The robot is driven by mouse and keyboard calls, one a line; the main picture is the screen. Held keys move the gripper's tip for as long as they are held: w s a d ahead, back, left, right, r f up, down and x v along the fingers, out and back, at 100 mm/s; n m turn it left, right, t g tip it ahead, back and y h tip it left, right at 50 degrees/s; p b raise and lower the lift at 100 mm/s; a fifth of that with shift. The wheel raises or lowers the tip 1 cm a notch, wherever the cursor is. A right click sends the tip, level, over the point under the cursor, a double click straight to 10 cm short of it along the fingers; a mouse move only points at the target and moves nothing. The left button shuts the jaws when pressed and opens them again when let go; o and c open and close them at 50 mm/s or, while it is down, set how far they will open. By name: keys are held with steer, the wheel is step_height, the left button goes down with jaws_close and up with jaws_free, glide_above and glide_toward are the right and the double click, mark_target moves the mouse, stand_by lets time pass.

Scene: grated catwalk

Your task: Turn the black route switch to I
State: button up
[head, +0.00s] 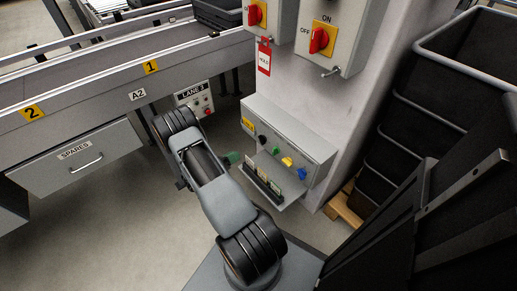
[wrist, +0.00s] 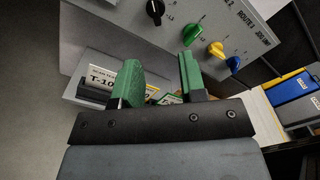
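The black route switch (head: 262,139) is the leftmost knob on a grey panel box (head: 318,150) in the head view. In the wrist view the black switch (wrist: 155,9) is at the top edge, partly near the frame border. My gripper (wrist: 160,78) has two green fingers standing apart with nothing between them. It is below the black switch in the wrist view and does not touch it. In the head view only a green fingertip (head: 232,158) shows, left of the panel. The marks beside the black switch are too small to read surely.
Green (wrist: 192,33), yellow (wrist: 216,49) and blue (wrist: 233,64) knobs follow in a row. A shelf holding cards (head: 262,183) juts out below them. Red switches (head: 319,40) sit above. Dark crates (head: 430,110) stand right; a conveyor with a spares drawer (head: 75,165) is left.

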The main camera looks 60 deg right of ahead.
mark_target(262, 140)
steer(key=f+b+x, duration=0.1)
steer(key=b+x, duration=0.2)
steer(key=x, duration=1.1)
steer(key=shift+w+n, duration=0.15)
steer(key=shift+n, duration=0.15)
steer(key=shift+c, duration=0.4)
jaws_close()
